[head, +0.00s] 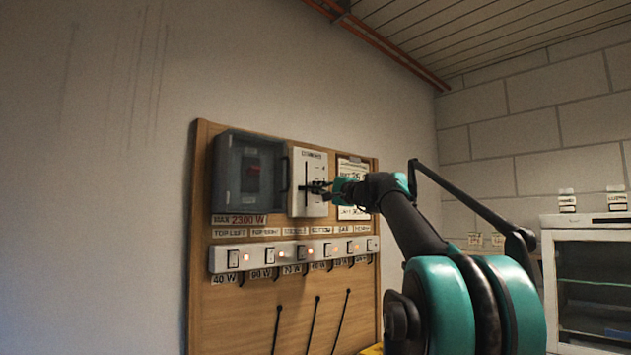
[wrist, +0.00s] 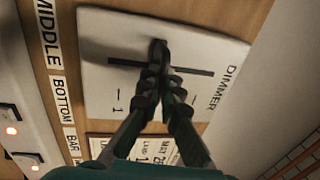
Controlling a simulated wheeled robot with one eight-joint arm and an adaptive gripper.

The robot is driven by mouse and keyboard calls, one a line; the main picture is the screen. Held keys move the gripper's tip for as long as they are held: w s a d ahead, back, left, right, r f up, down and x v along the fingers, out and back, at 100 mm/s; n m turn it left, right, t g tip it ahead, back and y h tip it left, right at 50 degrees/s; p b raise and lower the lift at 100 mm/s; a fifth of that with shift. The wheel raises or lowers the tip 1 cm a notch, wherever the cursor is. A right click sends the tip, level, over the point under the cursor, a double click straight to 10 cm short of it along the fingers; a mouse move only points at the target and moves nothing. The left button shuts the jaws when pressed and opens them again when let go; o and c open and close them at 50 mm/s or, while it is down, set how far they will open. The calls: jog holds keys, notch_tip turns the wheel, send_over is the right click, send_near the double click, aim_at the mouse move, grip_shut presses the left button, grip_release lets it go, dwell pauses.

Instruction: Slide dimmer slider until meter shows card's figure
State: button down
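The white dimmer panel (head: 309,163) is on the wooden board, with a dark straight slot; it fills the middle of the wrist view (wrist: 105,80). My gripper (head: 318,187) reaches it from the right. In the wrist view its dark fingers (wrist: 159,62) come together at the slot, closed around the dark slider knob (wrist: 158,45), which they largely hide. The card (head: 353,165) hangs right of the dimmer, partly behind my gripper. Its printed figures also show in part in the wrist view (wrist: 130,146), cut off by my gripper; I cannot read a full meter value.
A grey box (head: 232,150) with a handle stands left of the dimmer, above a "MAX 2300 W" label (head: 239,219). A white switch strip (head: 290,252) with several lit lamps runs below. A glass-fronted white cabinet (head: 590,285) stands at right.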

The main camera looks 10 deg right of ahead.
jog(key=shift+f, duration=0.25)
jog(key=c, duration=1.7)
grip_release()
jog(key=v, duration=1.2)
jog(key=shift+f, duration=0.1)
